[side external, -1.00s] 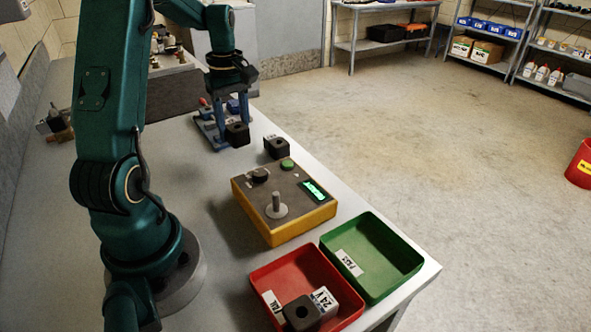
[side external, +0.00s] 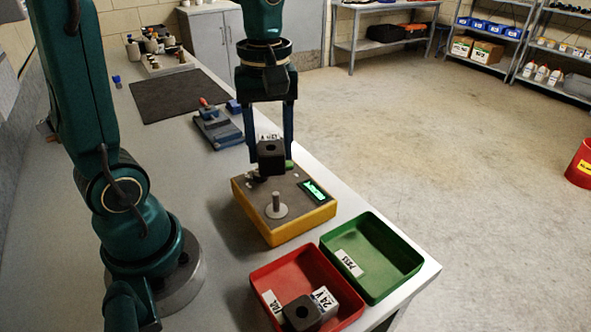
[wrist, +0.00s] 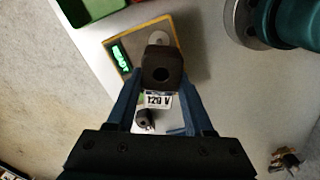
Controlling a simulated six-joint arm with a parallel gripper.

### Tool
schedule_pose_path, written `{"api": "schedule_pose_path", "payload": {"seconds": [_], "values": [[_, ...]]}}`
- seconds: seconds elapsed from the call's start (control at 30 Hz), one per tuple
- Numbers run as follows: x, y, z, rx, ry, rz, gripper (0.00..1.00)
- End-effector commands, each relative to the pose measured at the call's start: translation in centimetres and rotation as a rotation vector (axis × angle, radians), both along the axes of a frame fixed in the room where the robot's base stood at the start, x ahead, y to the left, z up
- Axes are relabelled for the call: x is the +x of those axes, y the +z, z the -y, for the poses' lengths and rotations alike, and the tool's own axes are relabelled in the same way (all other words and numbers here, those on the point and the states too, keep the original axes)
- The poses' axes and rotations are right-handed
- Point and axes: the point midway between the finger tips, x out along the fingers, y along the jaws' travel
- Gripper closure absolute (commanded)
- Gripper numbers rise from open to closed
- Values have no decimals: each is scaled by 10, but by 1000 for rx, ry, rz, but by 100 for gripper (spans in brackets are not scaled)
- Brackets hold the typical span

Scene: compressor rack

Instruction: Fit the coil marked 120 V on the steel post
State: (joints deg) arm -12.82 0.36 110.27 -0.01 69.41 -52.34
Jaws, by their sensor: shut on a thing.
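My gripper (side external: 270,146) is shut on a black coil (side external: 271,157) with a hole through it. In the wrist view the held coil (wrist: 162,65) has a white label reading 120 V (wrist: 158,99). The steel post (side external: 277,201) stands upright on a round grey base on top of the yellow-sided tester (side external: 296,226). The held coil is above the tester's far part, behind and apart from the post. In the wrist view the coil partly covers the post's base (wrist: 157,37).
The tester has a lit green display (side external: 313,190). A red tray (side external: 262,277) holds a coil marked 24 V (side external: 322,300); an empty green tray (side external: 399,236) is beside it. A blue fixture (side external: 217,128) is farther back.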

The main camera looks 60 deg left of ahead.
Motion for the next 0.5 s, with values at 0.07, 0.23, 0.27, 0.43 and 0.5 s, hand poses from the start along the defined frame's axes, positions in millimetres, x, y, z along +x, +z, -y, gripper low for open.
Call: {"api": "schedule_pose_path", "payload": {"seconds": [0.07, 0.23, 0.27, 0.43, 0.5], "values": [[1, 2, 5, 0, -25, 2, 100], [1, -6, 7, -1, -35, -1, 100], [1, -8, 7, 0, -35, -2, 100], [0, -23, 7, -1, -34, -4, 100], [1, -28, 7, -1, -33, -3, 100]]}}
